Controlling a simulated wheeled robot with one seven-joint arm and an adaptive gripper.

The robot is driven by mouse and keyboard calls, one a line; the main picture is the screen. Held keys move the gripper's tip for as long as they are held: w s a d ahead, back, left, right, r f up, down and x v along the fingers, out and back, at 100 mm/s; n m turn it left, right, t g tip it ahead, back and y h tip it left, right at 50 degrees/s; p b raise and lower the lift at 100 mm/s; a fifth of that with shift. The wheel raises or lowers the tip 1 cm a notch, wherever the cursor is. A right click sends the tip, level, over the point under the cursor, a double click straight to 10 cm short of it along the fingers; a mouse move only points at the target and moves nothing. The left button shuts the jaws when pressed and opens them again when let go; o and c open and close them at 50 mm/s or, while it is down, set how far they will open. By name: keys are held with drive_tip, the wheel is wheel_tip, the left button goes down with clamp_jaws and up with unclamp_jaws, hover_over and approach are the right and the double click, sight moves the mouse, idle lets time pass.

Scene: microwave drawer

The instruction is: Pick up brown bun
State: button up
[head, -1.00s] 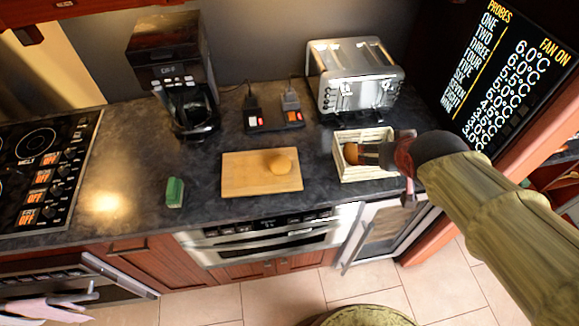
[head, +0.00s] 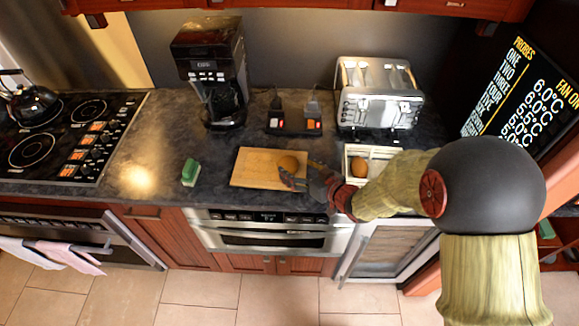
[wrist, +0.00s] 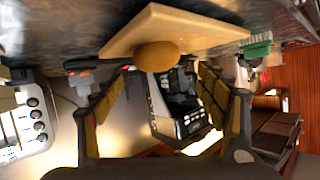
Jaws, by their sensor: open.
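A round brown bun (head: 288,163) sits on the wooden cutting board (head: 252,168) on the dark counter. It also shows in the wrist view (wrist: 156,54), against the board (wrist: 190,22), just past the fingertips and roughly centred between them. My gripper (head: 294,178) is open and empty at the near right side of this bun; its fingers spread to either side in the wrist view (wrist: 163,78). I cannot tell whether a finger touches the bun. A second brown bun (head: 359,167) lies in the pale slatted basket (head: 349,151) to the right.
A toaster (head: 378,100) stands behind the basket. A black coffee maker (head: 213,80) and a dark device with lit switches (head: 293,122) stand behind the board. The stove (head: 75,135) is farther left.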

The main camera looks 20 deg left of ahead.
sight(291, 164)
drive_tip(key=x, duration=0.2)
drive_tip(key=f+b+x, duration=0.1)
drive_tip(key=x, duration=0.2)
drive_tip(key=shift+w+d, duration=0.1)
drive_tip(key=shift+d, duration=0.05)
drive_tip(key=shift+w+a, duration=0.15)
drive_tip(key=shift+a, duration=0.1)
drive_tip(key=shift+c, duration=1.2)
drive_tip(key=c, duration=0.9)
drive_tip(key=shift+c, duration=0.2)
